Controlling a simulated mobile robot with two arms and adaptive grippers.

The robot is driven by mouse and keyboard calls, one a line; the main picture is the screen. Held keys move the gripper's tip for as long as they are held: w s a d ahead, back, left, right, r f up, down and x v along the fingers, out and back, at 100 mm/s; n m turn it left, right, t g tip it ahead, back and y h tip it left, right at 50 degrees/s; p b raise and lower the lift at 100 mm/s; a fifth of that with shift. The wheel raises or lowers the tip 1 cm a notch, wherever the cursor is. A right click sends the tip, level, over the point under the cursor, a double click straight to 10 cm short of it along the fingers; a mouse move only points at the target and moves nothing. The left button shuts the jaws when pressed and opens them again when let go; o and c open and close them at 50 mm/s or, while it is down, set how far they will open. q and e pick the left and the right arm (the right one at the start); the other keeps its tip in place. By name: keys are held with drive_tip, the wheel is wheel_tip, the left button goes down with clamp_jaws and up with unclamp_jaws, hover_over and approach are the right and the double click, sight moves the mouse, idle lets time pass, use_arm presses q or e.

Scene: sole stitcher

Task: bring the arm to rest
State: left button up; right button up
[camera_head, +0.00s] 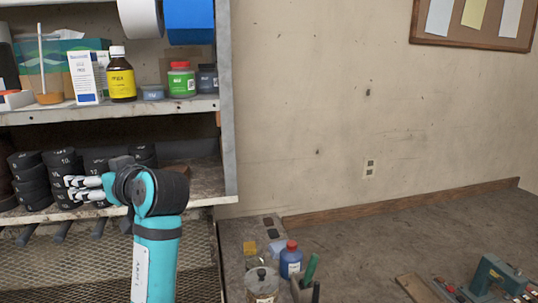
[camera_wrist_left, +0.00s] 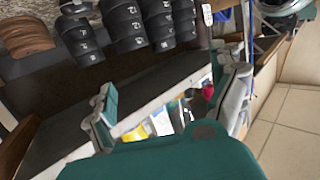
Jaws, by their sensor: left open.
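My left arm (camera_head: 155,245) rises from the bottom of the head view, teal with a dark wrist. My left gripper (camera_head: 84,188) points left in front of the lower shelf, close to the stacked black numbered rolls. In the left wrist view, the left gripper (camera_wrist_left: 165,110) shows its two fingers spread apart, with nothing between them. The black numbered rolls (camera_wrist_left: 128,25) stand beyond the fingers in that view. My right gripper is in neither view.
A metal shelf unit (camera_head: 228,150) holds bottles and boxes above, including a yellow bottle (camera_head: 121,80). A blue bottle (camera_head: 291,260), a tin (camera_head: 262,285) and a teal machine (camera_head: 490,275) stand on the worktop (camera_head: 390,235) at right.

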use_arm(q)
drive_tip(key=s+d+f+m+h, duration=0.1)
drive_tip(key=s+f+m+h, duration=0.25)
drive_tip(key=f, duration=1.05)
drive_tip(key=s+d+f+m+h, duration=0.2)
drive_tip(key=s+f+m+h, duration=0.15)
drive_tip(key=f, duration=1.05)
drive_tip(key=s+d+f+m+g+h, duration=0.35)
drive_tip(key=s+f, duration=0.45)
drive_tip(key=s, duration=0.5)
drive_tip(key=s+d+f+m+g+h, duration=0.25)
drive_tip(key=s+d+f, duration=0.4)
drive_tip(key=s, duration=0.65)
wheel_tip(320, 180, down, 33)
drive_tip(key=s+a+g+b, duration=0.1)
drive_tip(key=s+b, duration=0.1)
drive_tip(key=b, duration=0.2)
drive_tip(key=s+a+f+g+b, duration=0.1)
drive_tip(key=s+a+f+b, duration=0.2)
drive_tip(key=s+f, duration=1.2)
wheel_tip(320, 180, down, 4)
drive_tip(key=shift+s+r+b, duration=0.2)
drive_tip(key=shift+s+b, duration=0.1)
drive_tip(key=shift+s, duration=0.1)
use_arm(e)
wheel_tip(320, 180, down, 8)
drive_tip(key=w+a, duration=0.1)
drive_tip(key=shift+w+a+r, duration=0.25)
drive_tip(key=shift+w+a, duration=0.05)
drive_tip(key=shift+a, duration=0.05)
